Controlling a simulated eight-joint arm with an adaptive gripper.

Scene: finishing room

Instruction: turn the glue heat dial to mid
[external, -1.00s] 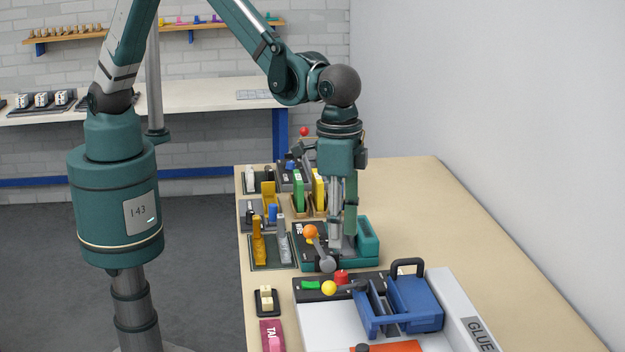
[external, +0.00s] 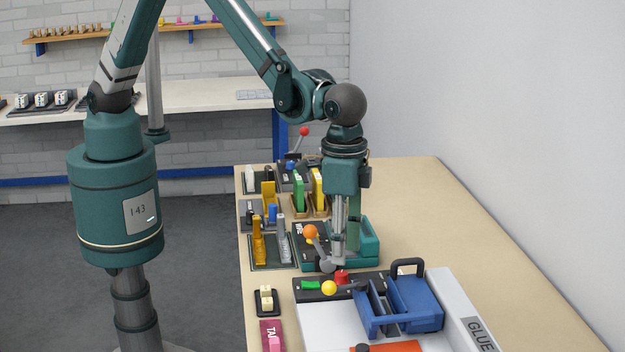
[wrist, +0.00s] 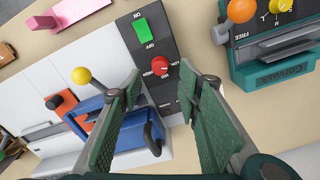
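The red glue heat dial (wrist: 160,68) sits on a dark control panel (wrist: 141,9) of the glue machine, with small labels around it. One label beside it looks like MID; I cannot clearly read which mark the dial points to. In the external view the red dial (external: 341,277) is at the panel's far edge. My gripper (wrist: 172,88) is open and empty. In the wrist view its two fingers are spread on either side below the dial, with no visible contact. In the external view my gripper (external: 344,262) is just beyond the dial, its tips partly hidden.
A green ON/OFF switch (wrist: 142,27) is on the same panel. A yellow ball lever (wrist: 82,75) and a blue handled part (external: 414,303) stand close by. A teal machine (external: 369,243) with an orange ball lever (external: 310,232) is beside my fingers. The table's right side is clear.

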